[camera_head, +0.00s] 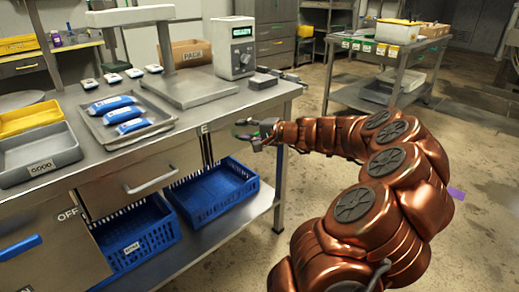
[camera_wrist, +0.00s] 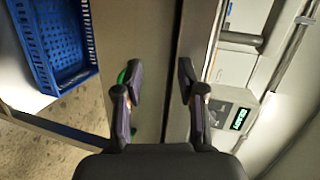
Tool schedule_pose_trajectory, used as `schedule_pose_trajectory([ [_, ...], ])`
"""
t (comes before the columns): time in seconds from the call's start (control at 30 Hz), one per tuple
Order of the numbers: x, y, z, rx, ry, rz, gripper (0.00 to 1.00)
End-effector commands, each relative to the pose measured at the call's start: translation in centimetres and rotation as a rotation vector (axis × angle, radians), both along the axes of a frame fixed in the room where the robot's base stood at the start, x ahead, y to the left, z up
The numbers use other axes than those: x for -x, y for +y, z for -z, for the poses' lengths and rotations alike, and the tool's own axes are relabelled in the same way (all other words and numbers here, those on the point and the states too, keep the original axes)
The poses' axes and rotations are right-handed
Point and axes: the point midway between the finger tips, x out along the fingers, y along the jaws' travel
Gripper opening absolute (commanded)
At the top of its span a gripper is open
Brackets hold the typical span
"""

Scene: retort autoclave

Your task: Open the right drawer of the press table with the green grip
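The press table (camera_head: 288,92) has a right drawer (camera_head: 222,142) below its top, and its front looks closed. My gripper (camera_head: 250,134) is at that drawer's front, and its fingers hide part of it. In the wrist view my gripper (camera_wrist: 159,78) is open, its two dark fingers apart with nothing seen between them. A bit of the green grip (camera_wrist: 122,76) shows at the outer side of the left finger, which covers the rest. I cannot tell whether the finger touches it. The drawer front (camera_wrist: 153,35) lies behind the fingers.
A left drawer with a grey handle (camera_head: 150,184) is beside it. Blue crates stand on the shelf below; one shows in the wrist view (camera_wrist: 50,40). The tabletop carries a tray (camera_head: 150,128) of blue packs, a scale and a display box (camera_head: 233,47). Floor is free at right.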

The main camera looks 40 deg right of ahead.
Motion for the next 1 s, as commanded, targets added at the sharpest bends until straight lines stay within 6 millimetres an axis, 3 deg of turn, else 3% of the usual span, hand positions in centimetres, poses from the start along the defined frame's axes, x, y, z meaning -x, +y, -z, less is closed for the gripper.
schedule_pose_trajectory([
  [0.03,0.9,-3.0,2.2,-0.021,-0.011,0.066,0.39],
  [0.1,1.8,-6.0,3.5,-0.041,-0.021,0.132,0.39],
  [0.27,3.2,-9.5,4.9,-0.064,-0.035,0.216,0.39],
  [0.43,2.4,-10.0,5.3,-0.066,-0.036,0.228,0.39],
  [0.8,-2.6,-10.1,6.4,-0.066,-0.033,0.226,0.39],
  [1.0,-4.0,-10.1,6.5,-0.065,-0.035,0.225,0.39],
])
